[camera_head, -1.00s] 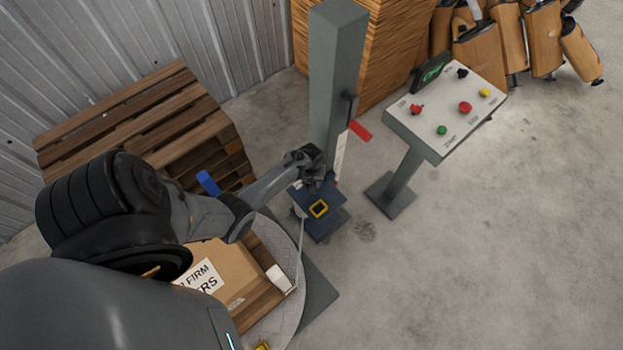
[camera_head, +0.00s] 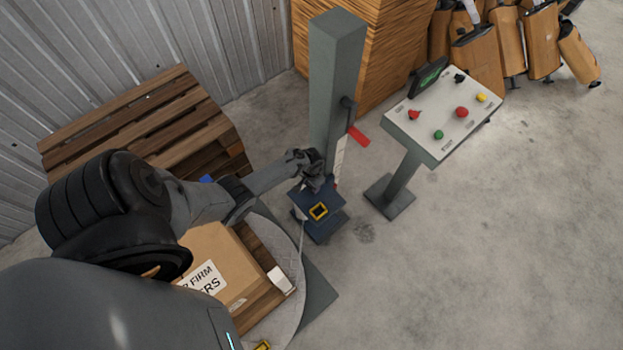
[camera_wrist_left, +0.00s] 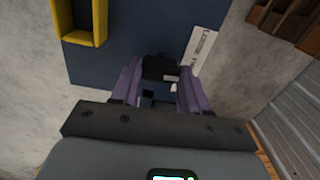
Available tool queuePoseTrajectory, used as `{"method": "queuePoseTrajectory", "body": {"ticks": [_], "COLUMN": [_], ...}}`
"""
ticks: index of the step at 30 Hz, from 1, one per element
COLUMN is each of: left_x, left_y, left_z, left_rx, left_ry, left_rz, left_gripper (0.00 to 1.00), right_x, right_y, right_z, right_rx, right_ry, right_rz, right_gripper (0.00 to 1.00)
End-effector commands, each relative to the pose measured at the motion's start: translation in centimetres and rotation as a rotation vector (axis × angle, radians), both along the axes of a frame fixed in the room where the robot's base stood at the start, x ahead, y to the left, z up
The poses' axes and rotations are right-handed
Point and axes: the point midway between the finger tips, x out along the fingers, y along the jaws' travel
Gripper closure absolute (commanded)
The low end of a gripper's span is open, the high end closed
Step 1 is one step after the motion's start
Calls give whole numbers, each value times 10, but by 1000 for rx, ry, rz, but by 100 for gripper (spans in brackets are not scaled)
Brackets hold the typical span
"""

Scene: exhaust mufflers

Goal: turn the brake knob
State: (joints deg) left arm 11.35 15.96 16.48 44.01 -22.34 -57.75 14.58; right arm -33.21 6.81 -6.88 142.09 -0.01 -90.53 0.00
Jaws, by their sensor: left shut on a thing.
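The brake knob (camera_wrist_left: 160,68) is a black piece in the left wrist view, on a dark blue carriage (camera_wrist_left: 115,60). My left gripper (camera_wrist_left: 160,88) has its two purple-grey fingers on either side of the knob and is shut on it. In the head view my left gripper (camera_head: 312,170) is at the carriage (camera_head: 316,196) on the grey column, and it hides the knob there. A yellow frame (camera_head: 318,211) is on the carriage's top. My right gripper is not in view.
A grey column (camera_head: 334,85) with a red lever (camera_head: 359,137) rises behind the gripper. A control panel (camera_head: 440,115) stands to the right. A carton (camera_head: 215,250) lies on the round turntable below my arm. A wooden pallet stack (camera_head: 135,115) is at the left.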

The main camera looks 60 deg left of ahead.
Motion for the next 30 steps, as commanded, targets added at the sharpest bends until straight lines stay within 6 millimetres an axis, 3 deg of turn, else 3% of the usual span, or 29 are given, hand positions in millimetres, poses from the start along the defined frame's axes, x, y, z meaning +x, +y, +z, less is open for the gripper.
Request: {"method": "queuePoseTrajectory", "body": {"ticks": [18,19,21,24,30], "left_x": [-1,-1,0,0,0], "left_y": [0,0,0,0,0], "left_z": [-1,-1,-1,0,0], "left_rx": [1,1,0,0,0], "left_ry": [0,0,0,0,0], "left_rz": [-52,-52,-52,-52,-52], "left_gripper": [86,54,43,30,30], "right_x": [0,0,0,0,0], "right_y": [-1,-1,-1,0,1], "right_z": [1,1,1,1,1], "right_rx": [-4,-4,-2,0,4], "right_ry": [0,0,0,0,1], "right_rz": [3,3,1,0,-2], "right_gripper": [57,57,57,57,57]}}
